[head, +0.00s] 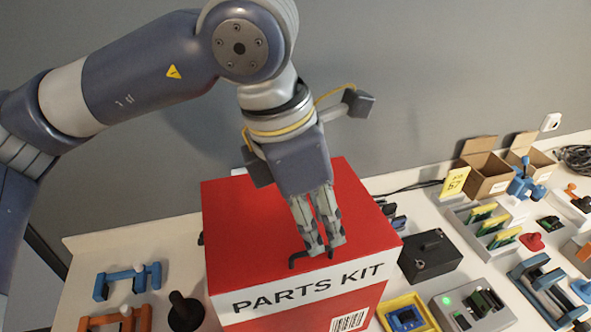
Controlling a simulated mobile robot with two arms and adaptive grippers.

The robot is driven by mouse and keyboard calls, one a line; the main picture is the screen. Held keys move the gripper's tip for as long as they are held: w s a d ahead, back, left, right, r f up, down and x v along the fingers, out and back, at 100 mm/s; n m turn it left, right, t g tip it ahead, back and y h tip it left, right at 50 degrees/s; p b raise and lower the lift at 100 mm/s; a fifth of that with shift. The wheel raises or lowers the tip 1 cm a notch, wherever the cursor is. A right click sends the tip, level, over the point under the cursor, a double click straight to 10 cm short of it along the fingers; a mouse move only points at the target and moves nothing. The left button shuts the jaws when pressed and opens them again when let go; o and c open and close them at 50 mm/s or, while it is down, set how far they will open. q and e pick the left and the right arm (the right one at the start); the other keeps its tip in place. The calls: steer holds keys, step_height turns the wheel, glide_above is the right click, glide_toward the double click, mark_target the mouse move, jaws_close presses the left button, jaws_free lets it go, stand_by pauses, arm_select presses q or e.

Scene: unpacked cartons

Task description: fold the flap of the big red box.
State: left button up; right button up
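The big red box (245,225) stands on the table in the middle of the head view, with a white "PARTS KIT" band along its front. Its top looks flat and closed; I see no flap standing up, and the arm hides part of the top's back. My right gripper is out of view.
A black box (428,255) and a yellow tray (405,314) stand close to the red box's right. A black knob-like part (186,310) and blue and orange brackets (128,281) lie to its left. Open cartons (487,170) stand at the back right.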

arm_select(q)
steer(key=shift+w+a+r, duration=0.1)
steer(key=shift+w+a, duration=0.1)
steer(key=shift+a, duration=0.05)
steer(key=shift+s+d, duration=0.1)
steer(key=shift+s, duration=0.05)
steer(key=shift+s+f, duration=0.15)
steer(key=shift+f, duration=0.1)
steer(key=shift+f+b, duration=0.45)
steer(key=shift+f, duration=0.15)
step_height(320, 180, down, 2)
steer(key=shift+f+b, duration=0.1)
steer(key=shift+b, duration=0.25)
steer(key=shift+f, duration=0.25)
steer(key=shift+f+b, duration=0.3)
steer(key=shift+f, duration=0.05)
steer(key=shift+r, duration=0.2)
steer(key=shift+f, duration=0.2)
steer(key=shift+f+b, duration=0.65)
steer(key=shift+b, duration=0.3)
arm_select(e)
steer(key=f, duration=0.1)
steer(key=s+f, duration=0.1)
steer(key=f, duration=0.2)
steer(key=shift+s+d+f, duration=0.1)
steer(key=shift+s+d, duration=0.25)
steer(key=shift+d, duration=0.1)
